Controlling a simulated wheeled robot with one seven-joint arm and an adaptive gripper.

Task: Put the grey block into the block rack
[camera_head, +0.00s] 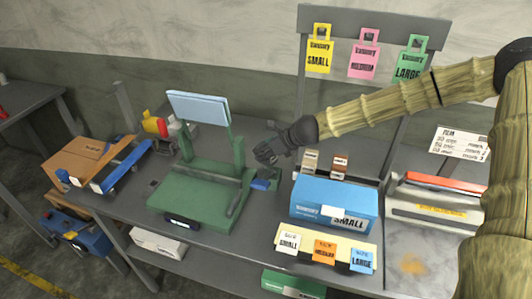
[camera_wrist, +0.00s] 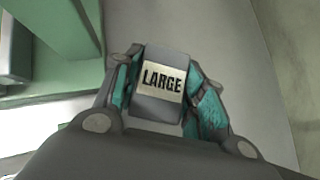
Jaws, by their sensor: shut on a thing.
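The grey block (camera_wrist: 160,105), with a pale label reading LARGE, is between the fingers of my gripper (camera_wrist: 165,90) in the wrist view. The teal finger pads lie against its two sides. In the head view my gripper (camera_head: 268,155) is above the table, just right of the green machine. The block cannot be made out clearly there. Two small labelled blocks, one tan (camera_head: 310,160) and one red-brown (camera_head: 340,164), stand to the right of my gripper. They seem to stand in the block rack, whose base is largely hidden behind the blue box.
The blue SMALL glove box (camera_head: 318,198) stands in front of the two blocks. A cream holder (camera_head: 296,261) with size cards is at the front edge. The green machine (camera_head: 195,200) is left of my gripper. Coloured size tags (camera_head: 364,55) hang at the back.

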